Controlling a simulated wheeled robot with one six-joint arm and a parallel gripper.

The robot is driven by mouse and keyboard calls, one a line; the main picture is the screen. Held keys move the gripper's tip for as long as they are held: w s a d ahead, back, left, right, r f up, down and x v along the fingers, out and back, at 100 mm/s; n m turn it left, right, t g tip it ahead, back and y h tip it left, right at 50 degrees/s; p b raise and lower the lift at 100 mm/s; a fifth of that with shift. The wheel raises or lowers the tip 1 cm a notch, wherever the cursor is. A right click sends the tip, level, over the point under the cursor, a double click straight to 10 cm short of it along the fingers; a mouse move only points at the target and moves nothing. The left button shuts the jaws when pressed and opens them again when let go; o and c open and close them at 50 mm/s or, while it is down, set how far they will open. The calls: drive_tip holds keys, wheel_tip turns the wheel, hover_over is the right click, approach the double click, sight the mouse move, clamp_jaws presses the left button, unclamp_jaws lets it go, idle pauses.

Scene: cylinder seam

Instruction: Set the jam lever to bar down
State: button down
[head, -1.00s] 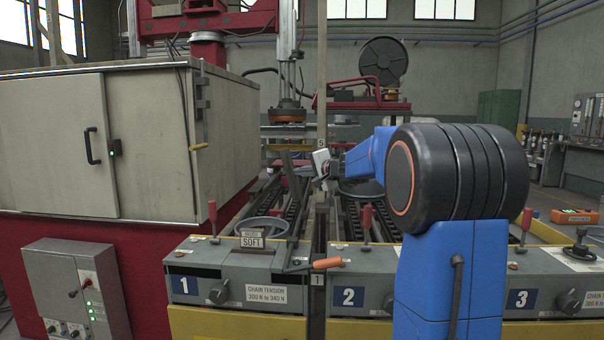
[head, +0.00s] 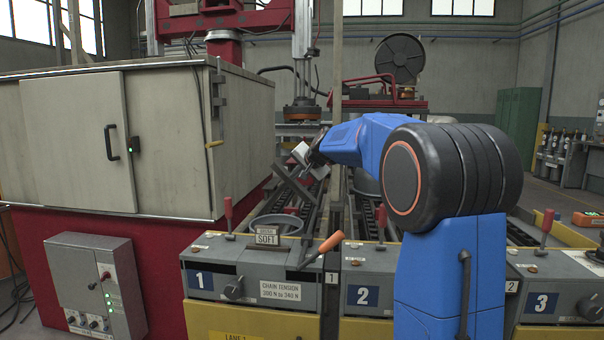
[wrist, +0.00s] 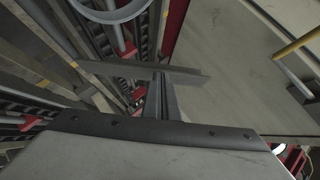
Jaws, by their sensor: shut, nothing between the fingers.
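The lever with the orange handle (head: 331,241) stands at the right end of station 1's grey panel. Its handle slants up to the right. A dark grey bar (head: 290,185) slants across the lane 1 tracks behind that panel, one end raised; it also seems to be the flat bar crossing the wrist view (wrist: 185,72). My gripper (head: 302,156) is over lane 1 at the bar's upper part, away from the orange handle. In the wrist view its shut fingers (wrist: 160,80) reach to the bar; I cannot tell whether they touch it.
A SOFT sign (head: 267,235) and a handwheel ring (head: 276,223) are left of the lever. A red-knobbed lever (head: 229,212) stands further left. A large cabinet (head: 165,140) borders lane 1 on the left. A thin post (head: 337,100) rises right of my gripper.

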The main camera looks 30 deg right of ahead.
drive_tip(key=w+a+f+n+g+h, duration=0.3)
drive_tip(key=a+f, duration=0.3)
drive_tip(key=f, duration=0.3)
drive_tip(key=shift+w+f+n+g+h, duration=0.35)
drive_tip(key=shift+w+g+h, duration=0.25)
drive_tip(key=shift+h, duration=0.2)
drive_tip(key=shift+a+f, duration=0.15)
drive_tip(key=shift+s, duration=0.1)
drive_tip(key=s+a+r, duration=0.2)
drive_tip(key=s+r, duration=0.1)
drive_tip(key=r, duration=0.3)
drive_tip(key=s+a+r, duration=0.2)
drive_tip(key=r, duration=0.3)
drive_tip(key=shift+s+r, duration=0.35)
drive_tip(key=shift+s, duration=0.05)
